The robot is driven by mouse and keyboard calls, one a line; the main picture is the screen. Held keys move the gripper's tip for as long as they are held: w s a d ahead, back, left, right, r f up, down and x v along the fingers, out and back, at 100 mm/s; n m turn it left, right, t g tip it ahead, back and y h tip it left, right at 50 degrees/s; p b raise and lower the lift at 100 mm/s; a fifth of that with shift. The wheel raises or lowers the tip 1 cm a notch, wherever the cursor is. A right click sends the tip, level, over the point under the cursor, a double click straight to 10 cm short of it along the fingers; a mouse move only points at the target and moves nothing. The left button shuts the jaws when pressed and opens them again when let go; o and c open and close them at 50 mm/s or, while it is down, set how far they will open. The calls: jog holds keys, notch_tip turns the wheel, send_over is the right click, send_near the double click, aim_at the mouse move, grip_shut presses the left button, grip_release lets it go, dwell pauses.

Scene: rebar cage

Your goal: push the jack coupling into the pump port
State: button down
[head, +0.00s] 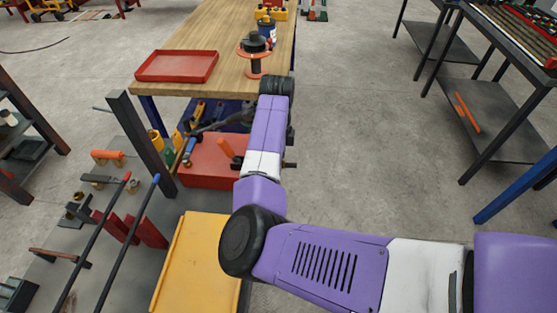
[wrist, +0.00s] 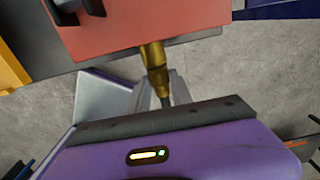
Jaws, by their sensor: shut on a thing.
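In the wrist view the red pump body (wrist: 135,25) fills the top. A brass port (wrist: 152,54) sticks out of its lower edge. The brass jack coupling (wrist: 158,80) is in line with the port and looks to meet it, with a dark hose end behind it; I cannot tell how deep it sits. My gripper (wrist: 162,87) is shut on the coupling, its grey fingers beside it. In the head view the red pump body (head: 207,165) shows left of my forearm, which hides the gripper and the coupling.
A yellow panel (head: 192,262) lies at the front. A dark post (head: 142,143) stands left of the pump. The floor to the right (head: 350,120) is clear.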

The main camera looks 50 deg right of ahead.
jog(key=shift+w+a, duration=0.15)
jog(key=c, duration=1.1)
grip_release()
jog(key=shift+o, duration=0.2)
jog(key=shift+r, duration=0.15)
notch_tip(320, 180, up, 8)
jog(key=shift+f+b, duration=0.2)
jog(key=shift+b, duration=0.1)
